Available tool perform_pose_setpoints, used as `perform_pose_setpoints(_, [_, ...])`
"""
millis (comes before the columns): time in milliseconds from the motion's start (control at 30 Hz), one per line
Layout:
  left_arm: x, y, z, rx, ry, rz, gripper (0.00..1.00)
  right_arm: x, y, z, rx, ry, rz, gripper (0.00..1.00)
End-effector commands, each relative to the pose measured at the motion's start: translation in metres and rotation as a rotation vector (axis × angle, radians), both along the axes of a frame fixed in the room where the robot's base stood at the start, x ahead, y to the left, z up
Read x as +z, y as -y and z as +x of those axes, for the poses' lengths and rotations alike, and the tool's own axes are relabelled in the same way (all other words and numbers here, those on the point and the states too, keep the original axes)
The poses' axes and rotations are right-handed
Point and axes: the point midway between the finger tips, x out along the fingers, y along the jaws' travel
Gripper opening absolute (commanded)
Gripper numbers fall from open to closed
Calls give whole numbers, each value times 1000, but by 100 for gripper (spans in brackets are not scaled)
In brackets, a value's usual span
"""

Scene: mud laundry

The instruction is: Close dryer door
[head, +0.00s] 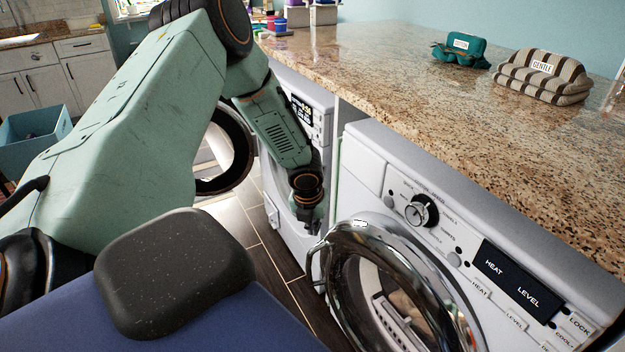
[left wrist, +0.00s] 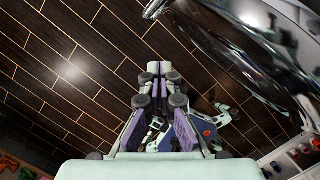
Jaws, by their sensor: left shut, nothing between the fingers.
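The dryer is the near white machine (head: 365,165) with the "HEAT LEVEL" panel, under the counter. Its round chrome-rimmed door (head: 350,232) is at the bottom of the head view, standing out from the front, partly cut off by the picture edge. Its handle (head: 316,265) is on the left of the rim. The chrome door also fills the upper right of the left wrist view (left wrist: 240,50). My left gripper (head: 308,228) points down just beyond the handle, shut and empty. Its fingertips show together in the left wrist view (left wrist: 159,67); contact with the door cannot be told. My right gripper is not in view.
Another white machine (head: 285,215) stands beyond, with a dark round door (head: 236,150) swung open. The granite counter (head: 400,75) runs above both and bears a striped "GENTLE" bundle (head: 543,78) and a teal bundle (head: 460,48). A blue bin (head: 30,140) is at the left.

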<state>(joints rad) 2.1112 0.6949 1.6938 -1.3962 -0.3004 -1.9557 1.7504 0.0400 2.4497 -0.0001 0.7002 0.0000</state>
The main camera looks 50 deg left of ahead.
Motion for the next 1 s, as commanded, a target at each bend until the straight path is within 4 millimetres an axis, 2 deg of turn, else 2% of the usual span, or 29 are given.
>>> perform_pose_setpoints(67, [-8,0,-6,0,-12,-1,0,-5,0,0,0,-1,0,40])
perform_pose_setpoints(167, [-43,-3,-26,14,-54,-8,0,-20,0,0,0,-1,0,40])
perform_pose_setpoints(300, [-115,-12,-75,63,-141,-32,0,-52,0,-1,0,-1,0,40])
perform_pose_setpoints(400, [-161,-13,-104,103,-163,-78,0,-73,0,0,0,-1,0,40])
perform_pose_setpoints(500, [-205,-9,-125,154,-138,-155,0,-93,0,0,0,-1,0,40])
perform_pose_setpoints(633, [-254,-1,-141,238,-46,-280,0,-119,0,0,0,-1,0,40])
perform_pose_setpoints(700, [-274,2,-144,288,25,-350,0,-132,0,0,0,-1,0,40])
perform_pose_setpoints(800, [-291,3,-144,356,138,-443,0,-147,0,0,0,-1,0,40])
perform_pose_setpoints(900, [-298,2,-140,417,260,-530,0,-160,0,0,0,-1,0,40])
perform_pose_setpoints(1000, [-296,-2,-133,469,395,-613,0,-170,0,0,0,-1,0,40])
